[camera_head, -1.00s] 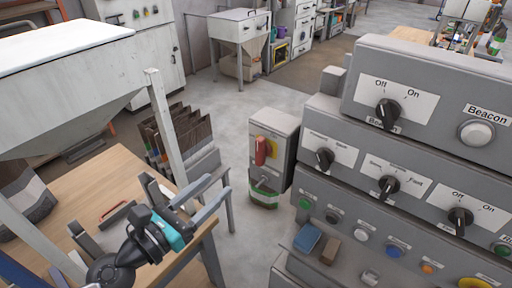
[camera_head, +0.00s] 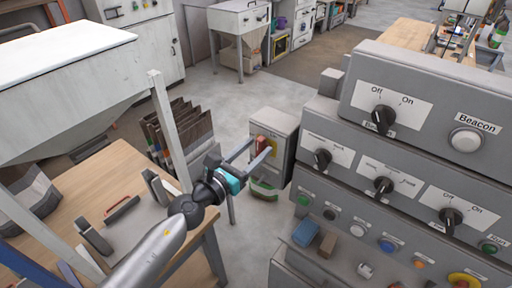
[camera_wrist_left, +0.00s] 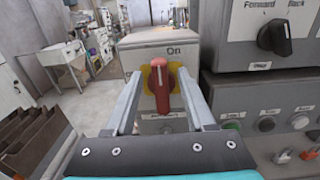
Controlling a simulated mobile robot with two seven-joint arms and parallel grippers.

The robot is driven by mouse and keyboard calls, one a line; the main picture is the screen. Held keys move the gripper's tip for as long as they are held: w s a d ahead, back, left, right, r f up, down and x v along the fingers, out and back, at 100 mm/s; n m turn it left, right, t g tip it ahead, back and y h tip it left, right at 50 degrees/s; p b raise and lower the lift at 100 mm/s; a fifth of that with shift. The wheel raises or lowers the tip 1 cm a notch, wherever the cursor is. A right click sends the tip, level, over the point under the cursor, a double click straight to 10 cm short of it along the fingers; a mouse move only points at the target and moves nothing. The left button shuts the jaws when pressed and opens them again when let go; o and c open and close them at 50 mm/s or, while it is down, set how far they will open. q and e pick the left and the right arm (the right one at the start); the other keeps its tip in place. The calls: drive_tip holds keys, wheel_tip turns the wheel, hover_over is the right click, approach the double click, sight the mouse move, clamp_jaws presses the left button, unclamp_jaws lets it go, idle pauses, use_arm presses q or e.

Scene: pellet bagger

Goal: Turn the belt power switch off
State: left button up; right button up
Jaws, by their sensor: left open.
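A red rotary switch handle (camera_wrist_left: 161,90) on a yellow plate is on the front of a grey box (camera_wrist_left: 130,58). The handle stands upright, towards the "On" label above it. The label below it is partly hidden and I cannot read it. In the head view the red handle (camera_head: 261,144) shows partly behind the fingers, on the box (camera_head: 286,122) at the middle. My left gripper (camera_head: 257,147) is open in front of the box. In the wrist view its fingers (camera_wrist_left: 160,78) lie to either side of the handle; I see no clear contact. My right gripper is not in view.
A large grey control panel (camera_head: 400,150) with several knobs and buttons stands close on the right. A wooden table (camera_head: 85,190) and bag rack (camera_head: 180,135) are on the left. A white hopper (camera_head: 60,80) is at the upper left. Open floor lies behind the box.

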use_arm(q)
drive_tip(key=shift+w+d, duration=0.25)
drive_tip(key=shift+w, duration=0.05)
drive_tip(key=c, duration=0.8)
drive_tip(key=shift+s, duration=0.1)
clamp_jaws()
drive_tip(key=shift+f, duration=0.1)
drive_tip(key=shift+f, duration=0.1)
